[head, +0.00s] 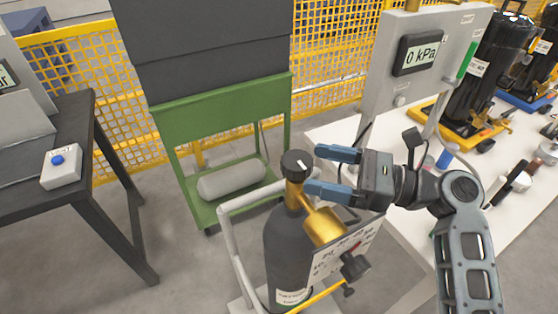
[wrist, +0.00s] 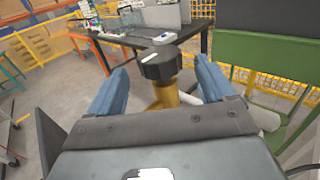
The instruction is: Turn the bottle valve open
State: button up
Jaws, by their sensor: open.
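The bottle valve is a black ribbed knob (head: 297,164) with a white mark, on a brass stem atop a dark gas bottle (head: 284,245). My gripper (head: 324,170) is open, with blue fingers pointing left toward the knob. In the wrist view the knob (wrist: 160,64) stands between the two fingers, a little beyond the middle, with the brass stem (wrist: 166,95) below it. I cannot tell whether a finger touches it. A brass regulator (head: 324,226) with a black knob (head: 355,267) sits beside the bottle neck, partly under the lower finger.
The bottle stands in a pale tube frame (head: 240,262). A white worktable (head: 400,235) with a gauge panel (head: 372,92) reading 0 kPa is at right. A green cart (head: 225,110) stands behind. A dark table (head: 115,205) with a blue-button box (head: 60,167) is at left.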

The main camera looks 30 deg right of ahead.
aim_at(282, 160)
jog(key=p+x, duration=0.1)
jog(key=x, duration=0.6)
jog(key=c, duration=1)
jog(key=shift+o, duration=0.2)
